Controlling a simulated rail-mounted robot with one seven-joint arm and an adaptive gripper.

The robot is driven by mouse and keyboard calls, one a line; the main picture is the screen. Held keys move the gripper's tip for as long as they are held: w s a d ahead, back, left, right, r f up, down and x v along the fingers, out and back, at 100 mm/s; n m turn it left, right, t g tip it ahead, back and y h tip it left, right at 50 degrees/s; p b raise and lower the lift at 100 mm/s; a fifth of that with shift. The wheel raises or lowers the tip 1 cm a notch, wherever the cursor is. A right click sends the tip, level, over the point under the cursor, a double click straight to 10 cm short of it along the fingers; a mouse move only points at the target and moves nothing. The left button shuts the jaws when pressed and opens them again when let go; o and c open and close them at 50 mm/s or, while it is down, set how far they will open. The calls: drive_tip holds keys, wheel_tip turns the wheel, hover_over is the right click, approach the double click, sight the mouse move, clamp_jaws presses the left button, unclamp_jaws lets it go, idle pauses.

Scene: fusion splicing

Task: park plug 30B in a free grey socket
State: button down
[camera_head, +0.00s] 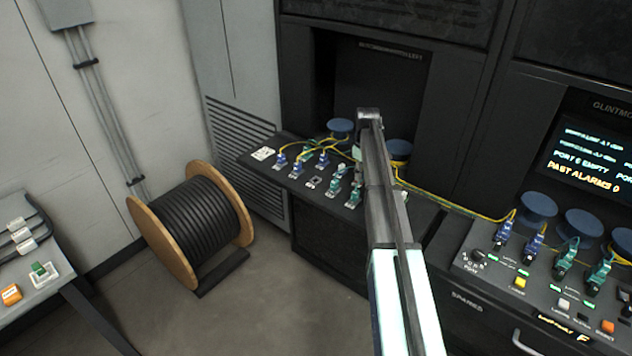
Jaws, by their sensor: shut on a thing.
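My arm reaches up the middle of the picture, its end over the left shelf (262,166). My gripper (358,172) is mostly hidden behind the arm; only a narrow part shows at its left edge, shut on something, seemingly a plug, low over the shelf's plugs. A yellow cable passes close by. Blue plugs (280,161) and teal plugs (333,188) stand in sockets on this shelf. A grey socket (313,183) between them looks empty. The plug numbers are too small to read, so I cannot tell which is 30B.
Yellow cable (455,207) runs from the shelf to the right console (470,262), which holds blue and teal plugs below round blue spools (538,206). A cable drum (195,232) stands on the floor. A side table (60,268) is at the left.

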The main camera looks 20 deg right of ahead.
drive_tip(key=shift+r, duration=0.1)
drive_tip(key=shift+r+p, duration=1.4)
drive_tip(key=shift+r, duration=1.5)
